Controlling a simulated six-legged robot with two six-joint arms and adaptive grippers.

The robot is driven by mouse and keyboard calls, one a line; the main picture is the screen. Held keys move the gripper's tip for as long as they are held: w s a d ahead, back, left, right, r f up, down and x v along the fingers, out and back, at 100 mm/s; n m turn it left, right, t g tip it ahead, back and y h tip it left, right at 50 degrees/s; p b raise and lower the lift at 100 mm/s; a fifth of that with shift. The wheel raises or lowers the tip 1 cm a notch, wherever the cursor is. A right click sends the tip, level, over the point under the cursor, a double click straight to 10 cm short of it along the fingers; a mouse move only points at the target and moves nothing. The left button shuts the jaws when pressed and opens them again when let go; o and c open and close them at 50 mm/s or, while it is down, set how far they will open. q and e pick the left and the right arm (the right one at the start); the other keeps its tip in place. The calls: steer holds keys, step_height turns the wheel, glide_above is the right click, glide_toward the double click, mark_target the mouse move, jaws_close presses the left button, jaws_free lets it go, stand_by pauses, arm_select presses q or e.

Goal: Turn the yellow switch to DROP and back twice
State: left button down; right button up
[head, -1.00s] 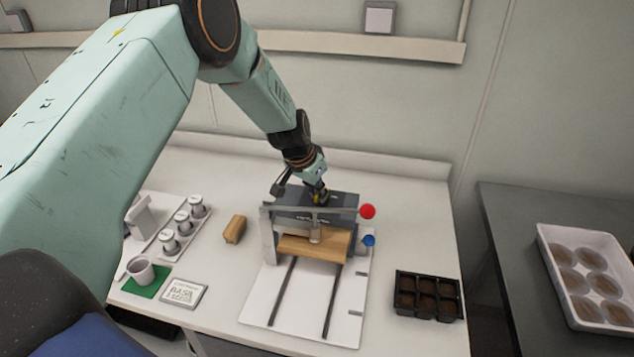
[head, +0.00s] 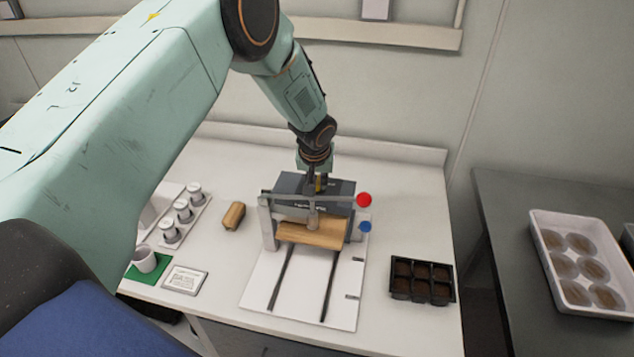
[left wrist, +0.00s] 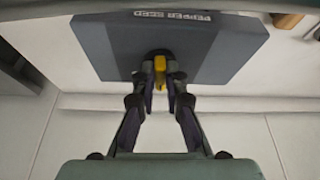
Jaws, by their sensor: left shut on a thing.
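The yellow switch (left wrist: 160,64) sits on the grey box (left wrist: 210,40), whose label reads PEPPER SEED in the left wrist view. My left gripper (left wrist: 161,82) is shut on the switch, one finger on each side of it. In the head view my left gripper (head: 317,184) comes down from above onto the top of the grey box (head: 340,186), behind the metal frame. The DROP marking cannot be read in either view. My right gripper is not in view.
A metal frame with a red knob (head: 364,200) and a blue knob (head: 365,227) stands over a wooden block (head: 318,236) on a white board (head: 258,290). A black seedling tray (head: 422,296) is at right; a card (head: 185,280) and white mug (head: 143,259) are at left.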

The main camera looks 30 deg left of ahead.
arm_select(q)
steer(key=n+b, duration=0.1)
steer(key=b, duration=0.1)
steer(key=n+y+b, duration=0.1)
steer(key=n+b, duration=0.1)
steer(key=b, duration=0.1)
steer(key=n+g+b, duration=0.1)
steer(key=n+b, duration=0.1)
steer(key=shift+w+d+y, duration=0.3)
steer(key=shift+w+d, duration=0.05)
steer(key=shift+w+d+r+n+g+y+b, duration=0.1)
steer(key=shift+n+g+y+b, duration=0.1)
steer(key=shift+n+b, duration=0.5)
steer(key=shift+r+n+g+y+b, duration=0.1)
steer(key=shift+n+g+y+b, duration=0.1)
steer(key=shift+n+b, duration=0.5)
steer(key=c, duration=1.4)
jaws_free()
steer(key=shift+d, duration=0.1)
steer(key=shift+f, duration=0.1)
steer(key=v, duration=1.2)
